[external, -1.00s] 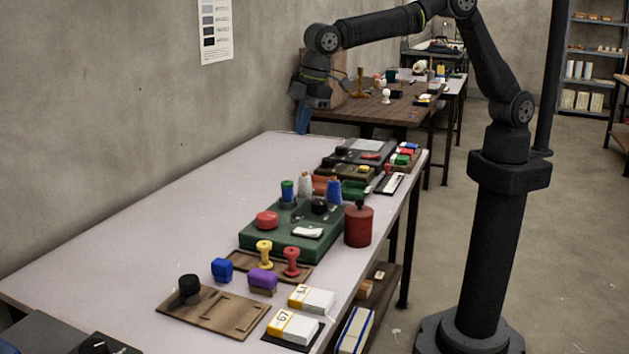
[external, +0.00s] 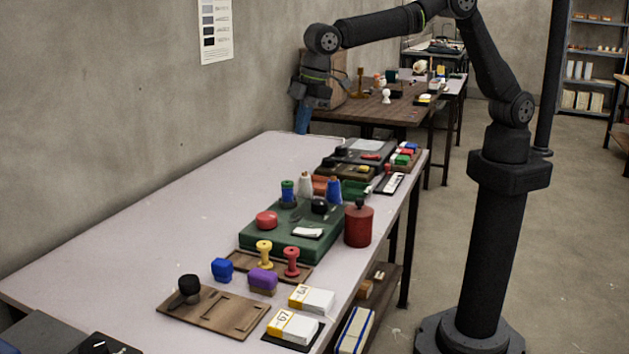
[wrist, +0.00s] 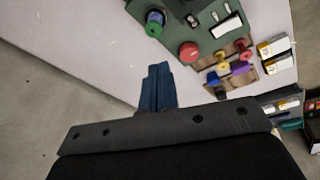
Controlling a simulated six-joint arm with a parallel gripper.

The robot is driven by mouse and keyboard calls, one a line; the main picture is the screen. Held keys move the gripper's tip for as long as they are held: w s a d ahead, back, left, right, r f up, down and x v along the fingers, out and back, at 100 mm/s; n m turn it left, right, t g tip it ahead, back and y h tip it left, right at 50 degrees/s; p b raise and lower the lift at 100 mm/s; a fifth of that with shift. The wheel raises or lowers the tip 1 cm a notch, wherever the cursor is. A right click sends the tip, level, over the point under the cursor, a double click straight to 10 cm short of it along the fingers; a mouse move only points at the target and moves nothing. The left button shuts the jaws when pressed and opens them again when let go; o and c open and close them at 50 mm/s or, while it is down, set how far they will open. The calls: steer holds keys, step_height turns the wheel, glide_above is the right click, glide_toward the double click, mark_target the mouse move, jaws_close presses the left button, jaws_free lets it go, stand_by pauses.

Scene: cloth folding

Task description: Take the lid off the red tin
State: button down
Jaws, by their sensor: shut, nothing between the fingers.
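The red tin (external: 358,226) is a dark red cylinder standing on the table's right edge, beside the green board. Its lid (external: 359,207) is on top, with a dark round knob. My gripper (external: 302,120) is over the far end of the table near the wall, well away from the tin. Its blue fingers (wrist: 157,88) are together with nothing between them in the wrist view. I cannot make out the tin in the wrist view.
A green board (external: 277,246) carries a red dome, spools and a black knob. Stamps, a wooden tray (external: 212,312) and boxed cards (external: 293,326) lie nearer. Dark trays (external: 345,170) stand beyond the green board. The table's left half (external: 150,250) is clear.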

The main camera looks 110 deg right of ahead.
stand_by(0.3)
steer(key=c, duration=1.2)
jaws_free()
steer(key=shift+a, duration=0.1)
steer(key=n+g, duration=0.3)
steer(key=n, duration=1.2)
glide_above(360, 199)
steer(key=shift+y, duration=0.4)
step_height(360, 199, down, 9)
steer(key=shift+a+f, duration=0.1)
steer(key=shift+f, duration=2.65)
